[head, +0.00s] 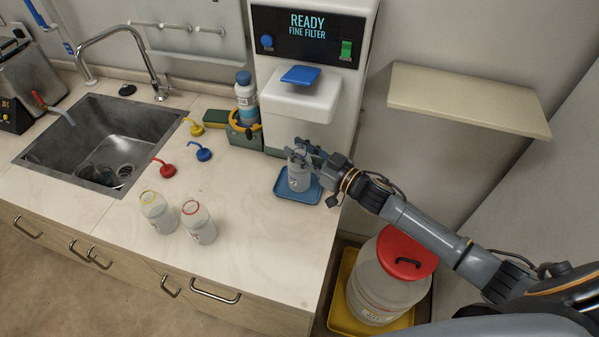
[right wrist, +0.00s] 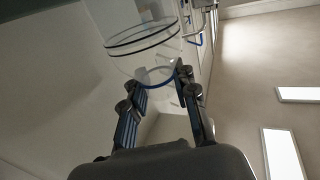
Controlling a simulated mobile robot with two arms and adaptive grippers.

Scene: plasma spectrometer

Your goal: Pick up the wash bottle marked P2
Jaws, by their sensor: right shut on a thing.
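A translucent wash bottle (head: 298,179) without a cap stands upright on the small blue tray (head: 284,190) under the white dispenser. My right gripper (head: 303,156) is at its upper part and shut on it. In the right wrist view, a clear body with a blue ring (right wrist: 157,84) shows between the fingers of my right gripper (right wrist: 160,92). The mark on this bottle is too small to read. Two other open bottles, one yellow-rimmed (head: 157,213) and one red-rimmed (head: 199,223), stand near the counter's front. My left gripper is not in view.
Yellow (head: 194,128), red (head: 166,169) and blue (head: 202,153) spouted caps lie on the counter. A blue-capped bottle (head: 246,98) stands behind them. The dispenser (head: 309,80) reads READY, FINE FILTER. A sink (head: 100,145) is at left, a red-lidded container (head: 384,280) below right, a shelf (head: 465,101) above.

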